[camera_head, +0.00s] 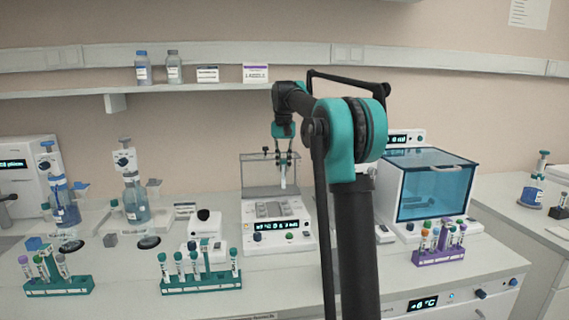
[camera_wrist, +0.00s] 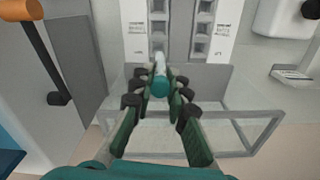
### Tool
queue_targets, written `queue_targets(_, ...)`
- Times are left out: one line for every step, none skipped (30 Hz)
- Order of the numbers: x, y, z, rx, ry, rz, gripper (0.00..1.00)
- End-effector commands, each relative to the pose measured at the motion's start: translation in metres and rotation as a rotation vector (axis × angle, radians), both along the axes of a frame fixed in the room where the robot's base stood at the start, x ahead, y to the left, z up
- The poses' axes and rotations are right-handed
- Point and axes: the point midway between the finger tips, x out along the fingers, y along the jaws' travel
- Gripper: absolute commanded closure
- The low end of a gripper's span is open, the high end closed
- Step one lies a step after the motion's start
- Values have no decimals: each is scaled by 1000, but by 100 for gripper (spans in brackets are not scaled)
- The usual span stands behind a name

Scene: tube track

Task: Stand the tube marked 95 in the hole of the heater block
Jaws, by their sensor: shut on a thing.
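My gripper (camera_head: 283,158) is shut on a tube (camera_head: 283,182) and holds it roughly upright above the heater block (camera_head: 277,235). In the wrist view my gripper's fingers (camera_wrist: 160,92) close around the tube's teal cap (camera_wrist: 158,86), and its pale body (camera_wrist: 160,64) points away from the camera. No number can be read on it. The heater block has a grey top with wells, a lit display and knobs on its front, and a raised clear lid behind. In the wrist view its wells (camera_wrist: 201,29) show as two rows of dark squares. The tube is apart from the wells.
A teal rack (camera_head: 201,284) with several tubes stands at the front, another teal rack (camera_head: 58,287) at the left, and a purple rack (camera_head: 438,256) at the right. A blue-windowed cabinet (camera_head: 432,190) stands right of the heater. My arm hides part of the bench.

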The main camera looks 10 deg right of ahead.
Motion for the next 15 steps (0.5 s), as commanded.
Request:
queue_targets(1, 0, -1, 0, 0, 9, 100)
queue_targets(2, 0, -1, 0, 0, 15, 100)
queue_targets(2, 0, -2, 0, 0, 20, 100)
queue_targets(3, 0, -3, 0, 0, 23, 100)
queue_targets(3, 0, -5, 0, 0, 25, 100)
queue_targets(3, 0, -8, 0, 0, 26, 100)
queue_targets(3, 0, -10, 0, 0, 26, 100)
queue_targets(3, 0, -13, 0, 0, 27, 100)
queue_targets(3, 0, -17, 0, 0, 26, 100)
queue_targets(3, 0, -21, 0, 0, 26, 100)
queue_targets(3, 0, -24, 0, 0, 26, 100)
queue_targets(3, 0, -29, 0, 0, 26, 100)
queue_targets(3, 0, -32, 0, 0, 26, 100)
queue_targets(3, 0, -35, 0, 0, 26, 100)
queue_targets(3, 0, -39, 0, 0, 26, 100)
